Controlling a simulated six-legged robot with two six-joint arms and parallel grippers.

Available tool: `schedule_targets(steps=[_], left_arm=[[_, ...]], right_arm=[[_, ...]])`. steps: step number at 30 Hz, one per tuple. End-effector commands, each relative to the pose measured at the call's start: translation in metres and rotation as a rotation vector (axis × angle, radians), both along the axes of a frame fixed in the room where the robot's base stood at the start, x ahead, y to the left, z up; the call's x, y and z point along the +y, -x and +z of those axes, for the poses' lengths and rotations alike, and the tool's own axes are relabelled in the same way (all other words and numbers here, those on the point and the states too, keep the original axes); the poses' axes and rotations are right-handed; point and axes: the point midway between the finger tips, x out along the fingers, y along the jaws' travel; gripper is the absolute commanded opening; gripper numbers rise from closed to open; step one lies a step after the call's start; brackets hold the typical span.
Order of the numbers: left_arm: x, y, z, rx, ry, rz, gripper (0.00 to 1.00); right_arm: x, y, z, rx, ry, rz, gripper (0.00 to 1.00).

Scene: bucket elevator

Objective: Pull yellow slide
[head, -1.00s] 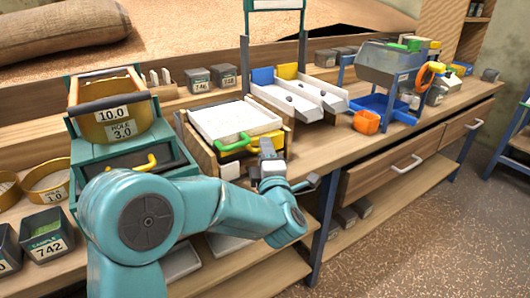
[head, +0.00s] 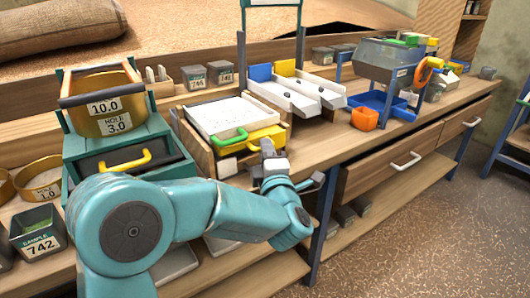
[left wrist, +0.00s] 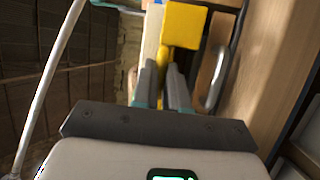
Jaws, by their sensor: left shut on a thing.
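The yellow slide (head: 264,137) sits in the front of a wooden box with a white perforated top tray (head: 218,116). A green handle (head: 230,139) is just left of it. My left gripper (head: 268,152) is at the slide's front face and is shut on it. In the left wrist view the yellow slide (left wrist: 183,26) shows beyond the two fingers of my left gripper (left wrist: 164,72); the exact contact is partly hidden by the fingers. My right gripper is not in view.
Left of the box stands a green machine with a yellow handle (head: 125,162) and a sieve drum (head: 104,105). Behind right are white chutes (head: 298,98), an orange cup (head: 364,118) and a blue tray (head: 382,104). A drawer handle (head: 405,160) juts out at the right.

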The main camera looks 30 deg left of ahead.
Motion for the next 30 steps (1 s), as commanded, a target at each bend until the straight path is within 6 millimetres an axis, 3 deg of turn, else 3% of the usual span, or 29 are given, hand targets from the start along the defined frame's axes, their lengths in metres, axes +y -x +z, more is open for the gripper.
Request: schedule_targets(steps=[1, 3, 14, 20, 30], left_arm=[[-0.003, 0.0, -0.002, 0.006, 0.0, -0.006, 0.23], [-0.002, 0.0, -0.002, 0.005, 0.0, -0.006, 0.38], [-0.006, 0.004, -0.002, 0.005, 0.0, -0.006, 0.38], [-0.035, 0.03, -0.008, 0.006, -0.001, -0.011, 0.38], [-0.095, 0.091, -0.022, 0.006, -0.001, -0.012, 0.38]], right_arm=[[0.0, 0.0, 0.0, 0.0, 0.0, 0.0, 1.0], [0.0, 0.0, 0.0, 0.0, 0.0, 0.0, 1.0], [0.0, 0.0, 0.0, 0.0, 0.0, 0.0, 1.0], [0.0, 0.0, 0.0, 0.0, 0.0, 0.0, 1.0], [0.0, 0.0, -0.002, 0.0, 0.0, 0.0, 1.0]])
